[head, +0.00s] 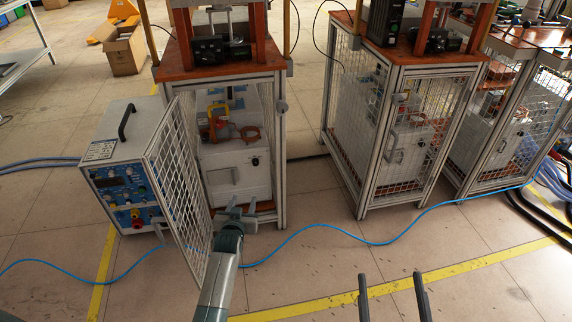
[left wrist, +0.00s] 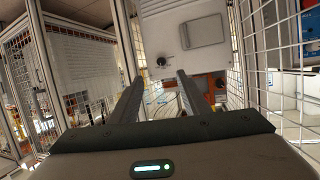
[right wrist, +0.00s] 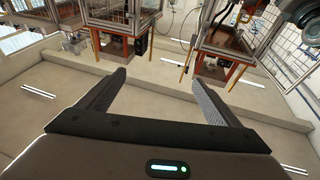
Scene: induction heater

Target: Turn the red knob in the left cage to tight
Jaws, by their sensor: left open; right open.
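The left cage (head: 279,150) stands with its mesh door (head: 180,185) swung open to the left. Inside is a white box (head: 235,172) with a small black knob, and red and copper-coloured parts (head: 213,125) sit above it. I cannot pick out the red knob clearly among them. My left gripper (head: 240,208) is open and empty at the cage's doorway, low before the white box. In the left wrist view, which looks upside down, the white box (left wrist: 190,25) and its black knob (left wrist: 161,61) show beyond the fingers. My right gripper (head: 393,278) is open and empty above the floor.
A unit with a blue control panel (head: 125,190) stands left of the open door. A closed cage (head: 405,150) stands to the right, with another beyond it. A blue cable (head: 340,228) crosses the floor. Open floor lies in front.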

